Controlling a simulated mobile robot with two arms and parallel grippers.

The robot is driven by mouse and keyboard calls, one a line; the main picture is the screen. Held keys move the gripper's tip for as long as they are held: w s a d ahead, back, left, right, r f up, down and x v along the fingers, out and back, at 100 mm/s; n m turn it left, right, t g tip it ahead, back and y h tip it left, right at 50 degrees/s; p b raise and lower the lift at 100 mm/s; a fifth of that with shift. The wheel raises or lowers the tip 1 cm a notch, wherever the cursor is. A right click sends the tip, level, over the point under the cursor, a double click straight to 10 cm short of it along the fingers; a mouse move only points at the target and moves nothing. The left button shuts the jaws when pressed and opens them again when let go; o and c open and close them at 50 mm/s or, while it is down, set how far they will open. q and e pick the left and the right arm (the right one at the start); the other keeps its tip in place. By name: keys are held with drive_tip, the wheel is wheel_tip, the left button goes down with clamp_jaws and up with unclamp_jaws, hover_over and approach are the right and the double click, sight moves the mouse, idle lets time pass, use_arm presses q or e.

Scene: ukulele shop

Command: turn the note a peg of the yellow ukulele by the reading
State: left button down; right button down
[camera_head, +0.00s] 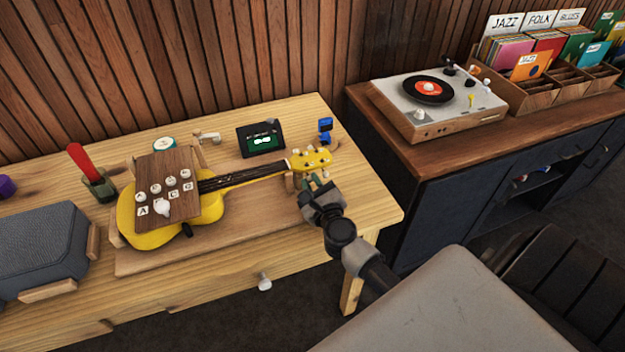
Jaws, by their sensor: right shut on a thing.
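The yellow ukulele (208,207) lies on a wooden board on the workbench, its neck pointing right and its yellow headstock (318,159) at the right end. Pale pegs show along the headstock's far edge. My right gripper (314,183) is at the near side of the headstock, shut on a peg there; its jaws hide the peg, and I cannot read which note it is. A dark tuner (262,140) with a lit green screen stands behind the neck; its reading is too small to make out. My left gripper is not in view.
A brown panel (160,177) with lettered white knobs covers part of the ukulele body. A grey case (40,245) lies at left, beside a red-handled tool (84,160) in a holder. A blue item (325,127) stands behind the headstock. A turntable (440,98) sits on the right cabinet.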

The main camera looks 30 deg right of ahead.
drive_tip(key=shift+n, duration=0.5)
drive_tip(key=c, duration=1.3)
unclamp_jaws()
drive_tip(key=b+v, duration=0.1)
drive_tip(key=v, duration=0.9)
drive_tip(key=shift+f, duration=0.1)
drive_tip(key=shift+s+a, duration=0.15)
drive_tip(key=shift+s, duration=0.25)
